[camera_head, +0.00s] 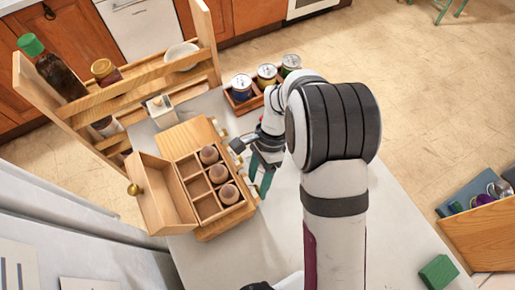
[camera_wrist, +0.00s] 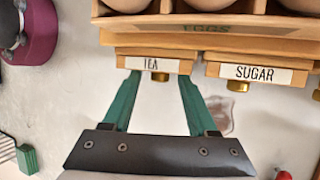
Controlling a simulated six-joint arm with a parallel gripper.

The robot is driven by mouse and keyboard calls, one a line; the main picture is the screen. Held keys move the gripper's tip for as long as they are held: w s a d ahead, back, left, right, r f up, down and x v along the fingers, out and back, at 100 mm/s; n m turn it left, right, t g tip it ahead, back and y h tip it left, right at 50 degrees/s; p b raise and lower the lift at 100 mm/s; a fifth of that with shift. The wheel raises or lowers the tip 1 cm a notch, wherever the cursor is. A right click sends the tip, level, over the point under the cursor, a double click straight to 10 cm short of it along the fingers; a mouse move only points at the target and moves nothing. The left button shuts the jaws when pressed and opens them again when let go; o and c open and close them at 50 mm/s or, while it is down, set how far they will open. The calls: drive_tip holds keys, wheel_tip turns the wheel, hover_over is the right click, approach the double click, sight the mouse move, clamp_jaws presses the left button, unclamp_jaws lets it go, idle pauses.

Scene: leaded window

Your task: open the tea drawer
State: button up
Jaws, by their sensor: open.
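The tea drawer (camera_wrist: 125,66) has a small wooden front with a white TEA label and a brass knob (camera_wrist: 160,76). It sits under the EGGS compartment of the wooden box (camera_head: 214,228) and looks shut. My gripper (camera_wrist: 160,80) is open and empty, with one green finger on each side of the knob. The fingertips reach the lower edge of the drawer front; I cannot tell whether they touch it. In the head view my gripper (camera_head: 261,176) is at the right side of the box, and the tea front is hard to make out there.
The sugar drawer (camera_wrist: 220,70) is just right of the tea drawer. The box's lid (camera_head: 160,195) is open, showing brown eggs (camera_head: 218,174). A can tray (camera_head: 240,107) and a wooden rack (camera_head: 150,75) stand behind. A green block (camera_head: 438,271) lies on the table (camera_head: 385,235), mostly clear at right.

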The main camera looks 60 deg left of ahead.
clamp_jaws()
drive_tip(key=shift+w, duration=0.1)
idle(1.3)
